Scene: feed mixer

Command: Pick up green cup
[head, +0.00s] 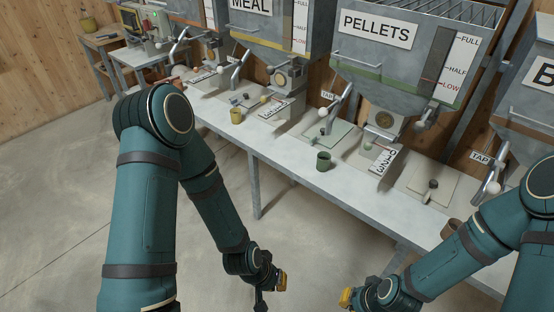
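The green cup (324,161) stands upright on the grey bench, in front of the PELLETS hopper and near the bench's front edge. Its handle faces right. My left gripper (261,299) hangs low over the floor in front of the bench, cut by the bottom edge of the picture. It is well apart from the cup, and its fingers do not show clearly. My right gripper (347,298) shows only a yellow part at the bottom edge, also apart from the cup.
The bench (290,165) runs along the wall under the hoppers. A yellow cup (236,115) stands to the left and a brown cup (451,228) to the right. A scale (383,159) sits right of the green cup. Tap levers overhang the bench. The floor in front is clear.

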